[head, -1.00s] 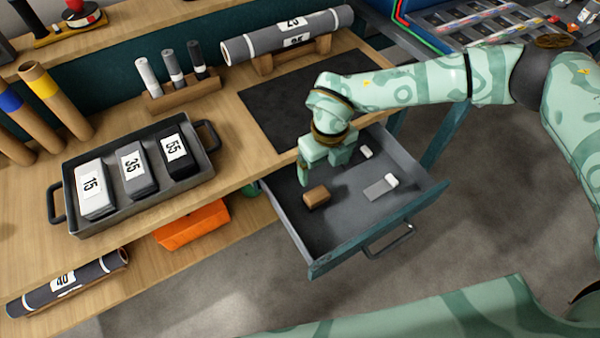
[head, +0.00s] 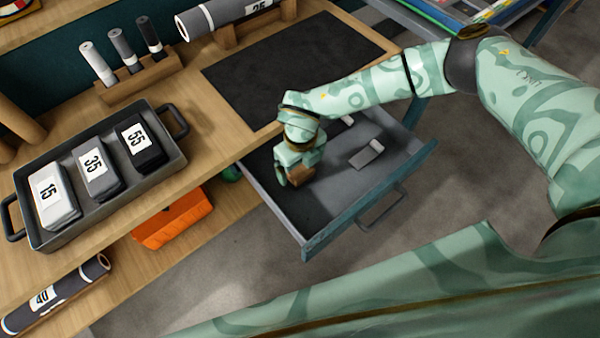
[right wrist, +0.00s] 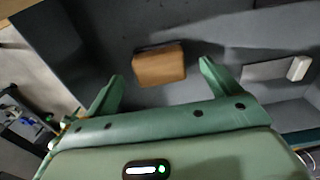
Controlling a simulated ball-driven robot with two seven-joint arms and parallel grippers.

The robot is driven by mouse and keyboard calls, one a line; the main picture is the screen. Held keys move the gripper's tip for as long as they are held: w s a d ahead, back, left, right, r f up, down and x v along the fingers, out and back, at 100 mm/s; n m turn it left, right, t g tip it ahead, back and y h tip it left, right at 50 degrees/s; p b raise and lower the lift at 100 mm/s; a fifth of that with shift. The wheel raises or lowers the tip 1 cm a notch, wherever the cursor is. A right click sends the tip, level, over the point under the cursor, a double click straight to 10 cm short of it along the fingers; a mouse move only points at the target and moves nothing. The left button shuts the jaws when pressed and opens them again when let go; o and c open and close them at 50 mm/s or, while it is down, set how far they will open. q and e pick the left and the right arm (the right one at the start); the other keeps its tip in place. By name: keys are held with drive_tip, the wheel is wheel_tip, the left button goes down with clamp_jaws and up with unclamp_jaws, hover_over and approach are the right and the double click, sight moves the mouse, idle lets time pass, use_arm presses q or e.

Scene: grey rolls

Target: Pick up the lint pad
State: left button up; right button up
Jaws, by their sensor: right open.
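A small brown block (head: 300,178), seemingly the lint pad, lies on the floor of the open grey drawer (head: 333,211). In the right wrist view the brown block (right wrist: 159,64) sits between and just beyond the two fingertips. My right gripper (head: 294,174) is inside the drawer, pointing down over the block and partly hiding it in the head view. Its fingers (right wrist: 162,72) are apart, with gaps visible on both sides of the block. My left gripper is not in view.
The drawer walls surround my gripper. A tray (head: 175,165) with numbered pads stands on the bench.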

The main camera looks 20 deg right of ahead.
sight(301, 170)
wheel_tip(301, 170, down, 3)
drive_tip(key=shift+f+b, duration=0.15)
drive_tip(key=shift+b, duration=0.3)
drive_tip(key=shift+c, duration=0.9)
drive_tip(key=c, duration=0.9)
drive_tip(key=shift+r+p, duration=0.35)
drive_tip(key=shift+r, duration=0.3)
wheel_tip(301, 170, up, 3)
drive_tip(key=shift+f+p, duration=0.1)
drive_tip(key=shift+p, duration=0.7)
drive_tip(key=s+a+r+p, duration=0.4)
drive_tip(key=s+a+r, duration=0.3)
drive_tip(key=a+r, duration=0.2)
drive_tip(key=a, duration=0.2)
drive_tip(key=shift+s+a, duration=0.35)
